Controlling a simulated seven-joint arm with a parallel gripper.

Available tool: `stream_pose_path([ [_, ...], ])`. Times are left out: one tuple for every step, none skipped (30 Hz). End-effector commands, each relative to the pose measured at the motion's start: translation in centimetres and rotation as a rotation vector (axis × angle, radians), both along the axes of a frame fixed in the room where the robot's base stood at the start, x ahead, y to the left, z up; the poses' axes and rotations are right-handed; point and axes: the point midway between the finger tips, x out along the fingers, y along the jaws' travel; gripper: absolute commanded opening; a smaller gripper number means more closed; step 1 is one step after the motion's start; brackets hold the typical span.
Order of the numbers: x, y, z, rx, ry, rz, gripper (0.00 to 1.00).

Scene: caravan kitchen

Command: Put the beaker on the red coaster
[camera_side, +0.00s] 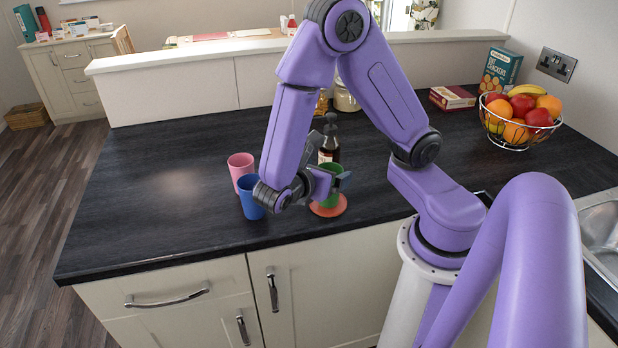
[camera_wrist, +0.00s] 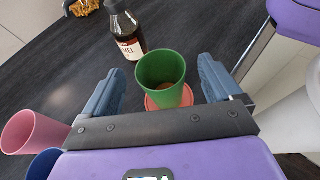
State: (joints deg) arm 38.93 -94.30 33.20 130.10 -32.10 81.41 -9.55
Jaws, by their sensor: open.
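A green beaker (camera_wrist: 162,80) stands upright on the red coaster (camera_wrist: 187,97) in the wrist view. In the side view the green beaker (camera_side: 330,187) shows partly behind my gripper, with the red coaster (camera_side: 328,209) under it. My gripper (camera_wrist: 160,85) is open, with one finger on each side of the green beaker and a visible gap to each finger. A pink beaker (camera_side: 240,168) and a blue beaker (camera_side: 251,198) stand on the worktop to the left; the pink one (camera_wrist: 32,133) and the blue one (camera_wrist: 42,164) are partly cut off at the lower left of the wrist view.
A dark sauce bottle (camera_side: 329,143) stands just behind the green beaker. Jars (camera_side: 345,97), a red box (camera_side: 452,97), a crackers box (camera_side: 500,70) and a wire fruit bowl (camera_side: 519,126) stand farther back. The worktop's left part (camera_side: 150,190) is clear.

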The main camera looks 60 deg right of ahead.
Motion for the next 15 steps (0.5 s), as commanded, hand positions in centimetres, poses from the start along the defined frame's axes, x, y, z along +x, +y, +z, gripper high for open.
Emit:
stream_pose_path([
  [0.1,1.1,0.4,0.004,-0.003,0.003,0.92],
  [0.1,1.6,0.6,0.003,-0.004,0.004,0.92],
  [0.1,2.4,0.9,0.003,-0.004,0.004,0.92],
  [0.1,2.9,1.1,0.003,-0.002,0.003,0.92],
  [0.1,3.5,1.4,0.002,-0.002,0.003,0.92],
  [0.1,4.2,1.6,0.003,-0.002,0.003,0.92],
  [0.1,4.7,1.9,0.003,-0.002,0.002,0.92],
  [0.1,5.1,2.1,0.003,-0.002,0.003,0.92],
  [0.1,5.7,2.3,0.002,-0.002,0.001,0.92],
  [0.1,6.1,2.5,0.003,-0.002,0.001,0.92],
  [0.1,6.5,2.6,0.002,-0.002,0.001,0.92],
  [0.1,6.9,2.8,0.001,-0.001,0.001,0.92],
  [0.1,7.2,2.9,0.001,-0.001,0.001,0.92],
  [0.1,7.4,3.0,0.001,-0.002,0.000,0.92],
  [0.1,7.7,3.2,0.001,-0.001,0.001,0.92],
])
